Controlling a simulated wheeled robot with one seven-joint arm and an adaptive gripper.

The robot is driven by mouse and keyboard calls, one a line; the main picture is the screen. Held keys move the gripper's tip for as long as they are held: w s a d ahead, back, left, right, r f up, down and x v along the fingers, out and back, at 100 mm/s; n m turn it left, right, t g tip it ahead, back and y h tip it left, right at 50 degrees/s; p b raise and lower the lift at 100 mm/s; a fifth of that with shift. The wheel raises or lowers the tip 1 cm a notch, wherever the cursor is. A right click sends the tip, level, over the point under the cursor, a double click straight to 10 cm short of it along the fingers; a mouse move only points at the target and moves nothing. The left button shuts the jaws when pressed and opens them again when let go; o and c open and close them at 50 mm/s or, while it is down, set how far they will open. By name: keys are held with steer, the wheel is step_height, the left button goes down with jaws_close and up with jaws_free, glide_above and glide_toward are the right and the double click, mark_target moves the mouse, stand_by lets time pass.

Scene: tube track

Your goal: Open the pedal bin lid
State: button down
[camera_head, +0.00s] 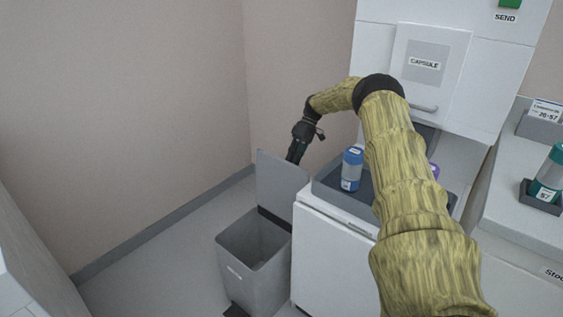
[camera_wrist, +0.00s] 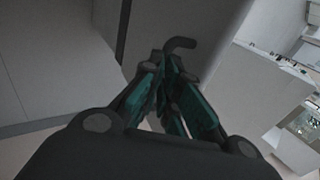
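The grey pedal bin (camera_head: 254,262) stands on the floor at the left of the white cabinet. Its lid (camera_head: 281,180) is raised and stands about upright at the back, so the dark inside of the bin shows. A black pedal (camera_head: 236,311) sits at the bin's front foot.
A blue container (camera_head: 352,168) stands in a grey tray on the white cabinet (camera_head: 330,252), close to my arm. Behind is a white station with a capsule door (camera_head: 427,62). A counter (camera_head: 518,220) with a green-topped container (camera_head: 549,175) is at right. The floor left of the bin is free.

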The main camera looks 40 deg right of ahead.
steer(key=shift+s+d+f, duration=0.1)
steer(key=shift+s+f, duration=0.05)
steer(key=shift+f, duration=0.45)
steer(key=shift+s+d+f, duration=0.1)
steer(key=shift+s+f, duration=0.05)
steer(key=shift+f, duration=0.4)
steer(key=c, duration=1.8)
jaws_free()
steer(key=o, duration=0.7)
steer(key=shift+w+f, duration=0.15)
steer(key=shift+f, duration=0.1)
steer(key=shift+d, duration=0.15)
steer(key=shift+c, duration=0.8)
steer(key=shift+r, duration=0.65)
steer(key=shift+c, duration=1.3)
step_height(320, 180, up, 10)
steer(key=shift+w, duration=0.2)
